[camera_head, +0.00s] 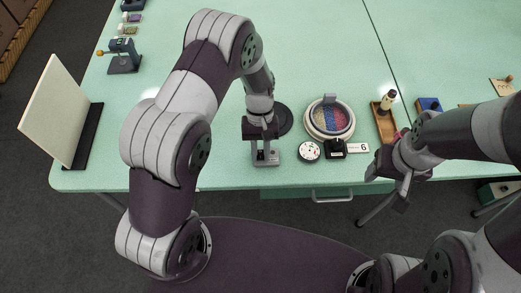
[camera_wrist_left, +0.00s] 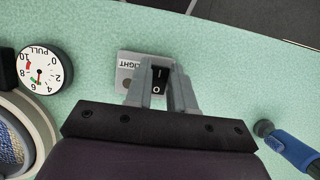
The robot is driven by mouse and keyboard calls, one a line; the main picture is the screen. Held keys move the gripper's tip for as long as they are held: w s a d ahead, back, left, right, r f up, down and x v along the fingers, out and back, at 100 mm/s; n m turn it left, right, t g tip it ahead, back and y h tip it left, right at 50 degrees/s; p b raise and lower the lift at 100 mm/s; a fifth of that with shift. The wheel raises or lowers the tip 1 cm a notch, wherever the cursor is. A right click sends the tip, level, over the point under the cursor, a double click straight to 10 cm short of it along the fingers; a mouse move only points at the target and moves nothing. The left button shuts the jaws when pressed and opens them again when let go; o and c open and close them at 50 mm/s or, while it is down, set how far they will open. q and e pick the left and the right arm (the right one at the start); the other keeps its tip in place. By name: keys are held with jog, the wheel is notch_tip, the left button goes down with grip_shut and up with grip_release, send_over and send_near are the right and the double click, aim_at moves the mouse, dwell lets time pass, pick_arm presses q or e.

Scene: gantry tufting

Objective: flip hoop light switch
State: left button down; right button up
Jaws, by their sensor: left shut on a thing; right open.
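The light switch is a black rocker (camera_wrist_left: 158,80) marked I and O, on a grey plate (camera_wrist_left: 126,64) labelled LIGHT in the left wrist view. My left gripper (camera_head: 264,153) is down at the plate near the table's front edge, its two fingers on either side of the rocker, shut on it. The fingers also show in the left wrist view (camera_wrist_left: 164,92). The round hoop (camera_head: 329,118) holds a cloth with pink, blue and yellowish bands, right of the left gripper. My right gripper (camera_head: 396,180) is open and empty, off the front edge at the right.
A white dial (camera_head: 309,151) marked PULL and a black block (camera_head: 335,148) with a card "6" (camera_head: 358,148) sit before the hoop. A wooden tray with a bottle (camera_head: 388,101) stands right. A blue-handled tool (camera_wrist_left: 296,151) lies beside the switch. The back table is mostly clear.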

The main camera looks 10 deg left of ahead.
aim_at(260, 151)
pick_arm(q)
jog(key=c, duration=1.1)
grip_release()
jog(key=shift+w+r, duration=0.1)
jog(key=shift+r, duration=0.05)
jog(key=shift+o, duration=0.7)
jog(key=shift+w+r, duration=0.1)
jog(key=shift+r, duration=0.15)
jog(key=v, duration=0.3)
jog(key=shift+b, duration=0.3)
jog(key=d+p+v, duration=0.1)
jog(key=p+v, duration=0.7)
jog(key=v, duration=0.1)
jog(key=shift+a, duration=0.55)
